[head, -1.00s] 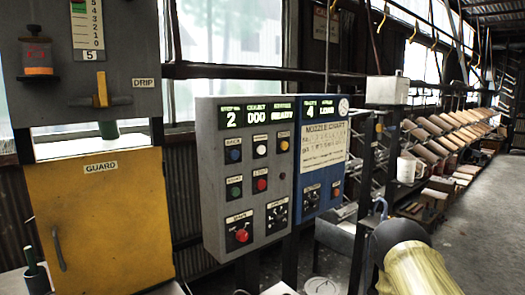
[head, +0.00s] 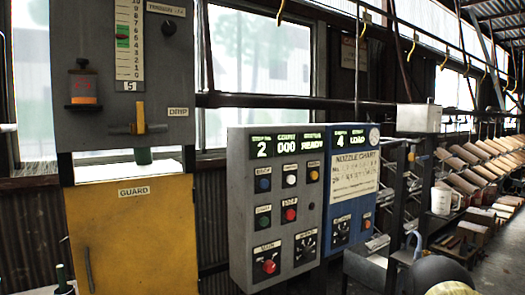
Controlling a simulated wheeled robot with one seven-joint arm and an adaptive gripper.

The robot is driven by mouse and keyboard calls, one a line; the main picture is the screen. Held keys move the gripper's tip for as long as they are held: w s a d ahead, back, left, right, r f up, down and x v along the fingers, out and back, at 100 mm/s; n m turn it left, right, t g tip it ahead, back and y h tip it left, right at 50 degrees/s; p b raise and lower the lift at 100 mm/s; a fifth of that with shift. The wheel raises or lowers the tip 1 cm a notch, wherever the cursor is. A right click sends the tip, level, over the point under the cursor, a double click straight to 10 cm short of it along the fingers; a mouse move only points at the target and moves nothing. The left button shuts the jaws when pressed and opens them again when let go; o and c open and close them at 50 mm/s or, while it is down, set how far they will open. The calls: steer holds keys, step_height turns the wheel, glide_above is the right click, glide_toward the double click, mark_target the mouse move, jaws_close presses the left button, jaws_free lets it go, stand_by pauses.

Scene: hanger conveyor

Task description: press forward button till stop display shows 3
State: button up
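The grey control box (head: 238,190) stands in the middle of the head view. Its display (head: 262,150) shows 2 under a label that seems to read stop no., then 000 and READY. Below are a blue button (head: 263,184), a white button (head: 291,180) and a yellow button (head: 314,175). A green button (head: 264,220) and a red button (head: 291,214) sit in the row beneath. The small labels are blurred, so I cannot tell which one is forward. My gripper is not in view; part of my arm shows at the bottom right.
A blue panel (head: 338,211) with a nozzle chart (head: 354,175) adjoins on the right; its display (head: 349,140) shows 4 LOAD. A yellow guard door (head: 130,240) is at left. A white jug (head: 440,200) and shelves stand right. Hooks hang from an overhead rail.

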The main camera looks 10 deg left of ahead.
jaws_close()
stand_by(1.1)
